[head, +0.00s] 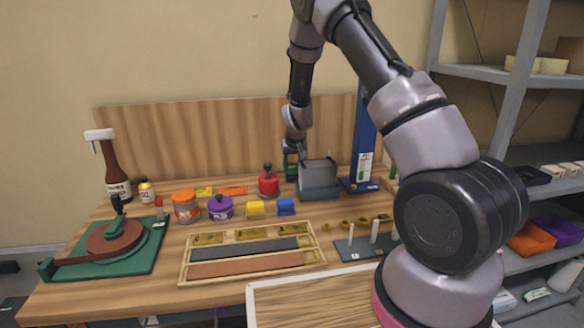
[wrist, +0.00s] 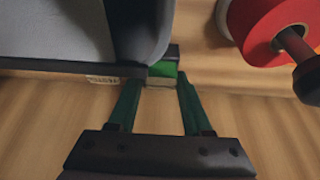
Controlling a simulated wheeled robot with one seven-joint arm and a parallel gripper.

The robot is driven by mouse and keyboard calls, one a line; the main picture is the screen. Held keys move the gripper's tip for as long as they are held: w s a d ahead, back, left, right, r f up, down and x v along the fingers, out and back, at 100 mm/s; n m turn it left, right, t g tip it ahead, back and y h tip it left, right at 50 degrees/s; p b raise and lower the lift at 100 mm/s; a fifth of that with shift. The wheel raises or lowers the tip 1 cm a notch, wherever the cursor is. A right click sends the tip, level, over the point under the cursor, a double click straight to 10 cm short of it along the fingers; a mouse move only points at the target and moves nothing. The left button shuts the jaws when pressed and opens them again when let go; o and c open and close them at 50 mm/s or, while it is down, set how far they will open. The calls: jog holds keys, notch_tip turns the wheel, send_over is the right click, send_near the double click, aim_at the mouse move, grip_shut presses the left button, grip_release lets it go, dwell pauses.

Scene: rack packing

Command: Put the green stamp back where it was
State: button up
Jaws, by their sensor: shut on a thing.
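The green stamp (wrist: 162,70) is a small green block with a pale lower part, between my fingertips in the wrist view. My gripper (wrist: 158,88) is shut on it, with one dark green finger on each side. In the head view my gripper (head: 291,160) is at the back of the bench, just left of the grey box-shaped device (head: 318,175); a bit of green (head: 291,174) shows below it. A yellow stamp-like block (head: 256,209) and a blue one (head: 286,207) stand side by side nearer the front. I cannot tell whether the green stamp touches the bench.
A red round container with a black knob (head: 268,186) stands close left of my gripper. Purple (head: 220,208) and orange (head: 186,207) jars stand farther left. A wooden tray (head: 319,247) lies in front, beside a dark peg base (head: 352,250). A blue stand (head: 363,145) is behind right.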

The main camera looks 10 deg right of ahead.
jog(key=shift+f, duration=0.1)
jog(key=o, duration=1)
jog(key=shift+o, duration=0.2)
jog(key=s+d+r+m+y, duration=0.1)
jog(key=s+r, duration=0.4)
jog(key=r, duration=0.6)
jog(key=s+d+r, duration=0.1)
jog(key=s+r, duration=0.5)
jog(key=r, duration=0.5)
jog(key=s+d+r+m+t, duration=0.1)
jog(key=s+r, duration=0.3)
jog(key=s, duration=0.5)
jog(key=s+d+r+m, duration=0.1)
jog(key=s+r, duration=0.4)
jog(key=s, duration=0.4)
jog(key=s+d+r+m+t+y, duration=0.1)
jog(key=s+r, duration=0.4)
jog(key=s, duration=0.5)
jog(key=shift+d+r+t, duration=0.2)
jog(key=shift+d+t, duration=0.1)
jog(key=shift+d, duration=0.1)
